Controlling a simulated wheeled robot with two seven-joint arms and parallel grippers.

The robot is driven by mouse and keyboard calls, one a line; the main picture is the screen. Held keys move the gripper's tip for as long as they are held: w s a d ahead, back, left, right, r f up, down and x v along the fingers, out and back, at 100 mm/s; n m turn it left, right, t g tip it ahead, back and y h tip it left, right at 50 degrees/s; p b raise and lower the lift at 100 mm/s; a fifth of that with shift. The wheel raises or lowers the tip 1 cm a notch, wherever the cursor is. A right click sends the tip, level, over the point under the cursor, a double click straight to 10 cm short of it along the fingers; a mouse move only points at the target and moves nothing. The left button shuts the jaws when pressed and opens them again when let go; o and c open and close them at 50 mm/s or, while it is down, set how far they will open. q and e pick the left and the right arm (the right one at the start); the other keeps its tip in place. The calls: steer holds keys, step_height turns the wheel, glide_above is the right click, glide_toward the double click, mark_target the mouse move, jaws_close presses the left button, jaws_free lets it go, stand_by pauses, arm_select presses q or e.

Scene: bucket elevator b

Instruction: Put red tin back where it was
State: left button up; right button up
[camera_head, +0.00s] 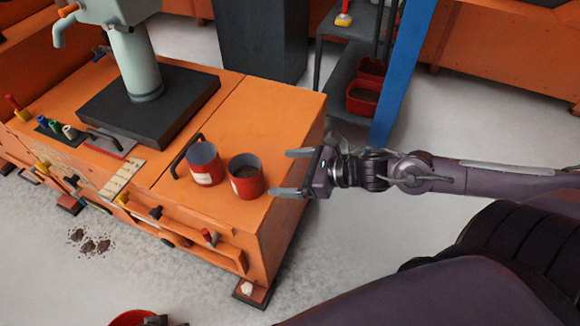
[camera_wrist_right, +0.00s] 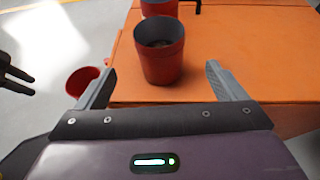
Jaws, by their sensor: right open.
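Two red tins with grey insides and pale labels stand upright on the orange cabinet top. The nearer red tin (camera_head: 246,181) has something brown inside; it stands close to the cabinet's right edge. The other red tin (camera_head: 204,168) stands just behind and left of it. My right gripper (camera_head: 279,173) is open and empty, its fingers pointing at the nearer tin from the right. In the right wrist view the nearer tin (camera_wrist_right: 160,62) is ahead, between and beyond the fingertips (camera_wrist_right: 160,69). Two dark, spread fingers at the left there look like my left gripper (camera_wrist_right: 30,85).
A red bucket (camera_head: 128,318) is on the floor in front. A blue post (camera_head: 402,75) and a shelf with red bins (camera_head: 363,98) stand behind my right arm.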

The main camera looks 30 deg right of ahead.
steer(key=s+d+f+m+h, duration=0.1)
steer(key=s+f+m+h, duration=0.3)
steer(key=m, duration=0.7)
steer(key=s+f+m+h, duration=0.1)
steer(key=f+m+h, duration=0.2)
steer(key=f+m, duration=0.65)
steer(key=s+a+f+m+g, duration=0.1)
steer(key=s+a+m+g, duration=0.6)
steer(key=m, duration=1.3)
steer(key=s+a, duration=0.2)
steer(key=s, duration=0.1)
steer(key=shift+s+a+g+h, duration=0.2)
steer(key=shift+s+g+h, duration=0.05)
steer(key=shift+g+h, duration=0.15)
